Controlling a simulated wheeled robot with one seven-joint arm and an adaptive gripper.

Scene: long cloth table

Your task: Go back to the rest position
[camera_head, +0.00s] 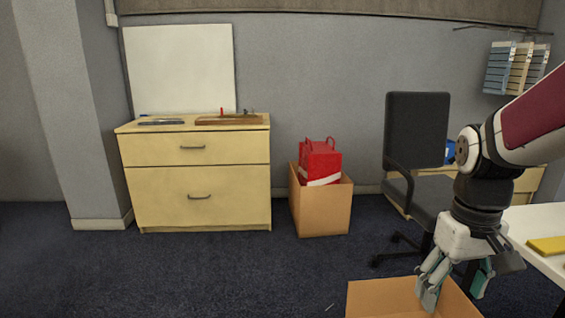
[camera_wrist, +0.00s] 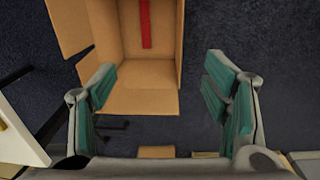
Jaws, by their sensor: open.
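My gripper (camera_head: 455,285) hangs pointing down at the lower right of the head view. In the wrist view my gripper (camera_wrist: 165,100) is open, with its green-padded fingers wide apart and nothing between them. An open cardboard box (camera_head: 385,296) stands on the floor below it, cut by the bottom of the head view. In the wrist view the box (camera_wrist: 105,45) has its flaps folded out, and a red strip (camera_wrist: 145,22) lies inside. The gripper is at the box's near side, above its flap.
A white table (camera_head: 535,232) with a yellow item (camera_head: 548,245) is at the right edge. A black office chair (camera_head: 417,130) stands behind my arm. A second box (camera_head: 322,208) holding a red bag (camera_head: 320,160) is beside a drawer cabinet (camera_head: 195,165). The floor at left is clear.

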